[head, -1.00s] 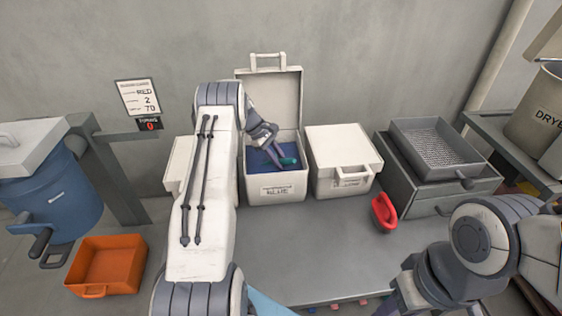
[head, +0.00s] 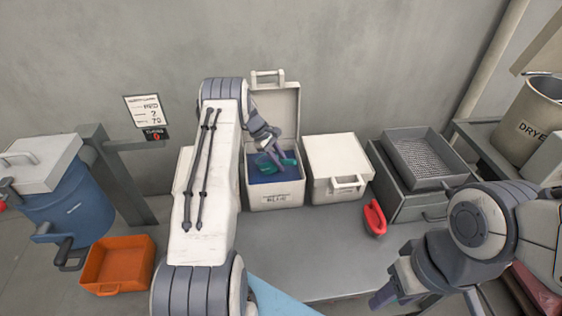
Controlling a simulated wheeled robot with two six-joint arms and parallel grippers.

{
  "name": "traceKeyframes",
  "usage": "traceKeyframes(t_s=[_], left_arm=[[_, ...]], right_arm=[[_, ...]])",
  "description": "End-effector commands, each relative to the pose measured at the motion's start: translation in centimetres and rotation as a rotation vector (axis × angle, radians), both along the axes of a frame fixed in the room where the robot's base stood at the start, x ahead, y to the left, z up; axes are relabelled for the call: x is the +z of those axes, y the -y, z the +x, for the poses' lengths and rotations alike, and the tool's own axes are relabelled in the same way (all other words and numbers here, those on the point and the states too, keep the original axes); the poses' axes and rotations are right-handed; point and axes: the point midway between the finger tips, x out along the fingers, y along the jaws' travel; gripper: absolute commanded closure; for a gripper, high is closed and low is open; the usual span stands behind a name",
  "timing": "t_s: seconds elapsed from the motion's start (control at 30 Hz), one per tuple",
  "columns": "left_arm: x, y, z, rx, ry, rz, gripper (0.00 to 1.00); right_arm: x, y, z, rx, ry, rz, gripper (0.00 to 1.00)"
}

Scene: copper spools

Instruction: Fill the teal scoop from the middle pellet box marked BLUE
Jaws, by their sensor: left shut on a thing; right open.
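The middle pellet box marked BLUE (head: 276,199) stands at the back of the bench with its lid open and upright. Dark blue pellets (head: 260,178) lie inside it. The teal scoop (head: 287,158) is in the box mouth, low over or touching the pellets; I cannot tell which. My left gripper (head: 271,152) is shut on the scoop and reaches down into the box, partly covering the scoop. Whether the scoop holds pellets is not clear. My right gripper (head: 386,298) is open and empty at the lower right, away from the boxes.
A closed white box (head: 338,160) stands right of the BLUE box; another is mostly hidden behind my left arm. A red scoop (head: 375,218) lies on the bench. A sieve tray (head: 424,156), an orange bin (head: 118,265) and a blue barrel (head: 70,208) stand around. The bench front is clear.

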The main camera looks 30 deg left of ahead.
Motion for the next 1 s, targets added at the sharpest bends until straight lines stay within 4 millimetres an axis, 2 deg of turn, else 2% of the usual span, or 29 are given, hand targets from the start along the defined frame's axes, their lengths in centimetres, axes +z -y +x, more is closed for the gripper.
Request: traceKeyframes(t_s=[0.03, 0.1, 0.5, 0.8, 1.0], left_arm=[[1.0, 0.3, 0.0, -0.002, 0.002, 0.011, 1.0], [1.6, 0.4, 0.0, -0.001, 0.005, 0.028, 1.0], [4.8, 1.7, -0.2, -0.003, 0.019, 0.13, 1.0], [7.2, 3.0, -0.4, -0.004, 0.038, 0.272, 1.0], [8.1, 3.6, -0.5, -0.004, 0.046, 0.342, 1.0]], right_arm=[[1.1, 0.0, 0.0, 0.0, 0.0, 0.0, 0.53], [1.8, 0.0, 0.0, 0.0, 0.0, 0.0, 0.53], [5.8, 0.0, 0.0, 0.005, 0.0, 0.0, 0.53], [8.8, 0.0, 0.0, 0.01, 0.001, 0.0, 0.53], [10.3, 0.0, 0.0, 0.01, 0.001, 0.0, 0.53]])
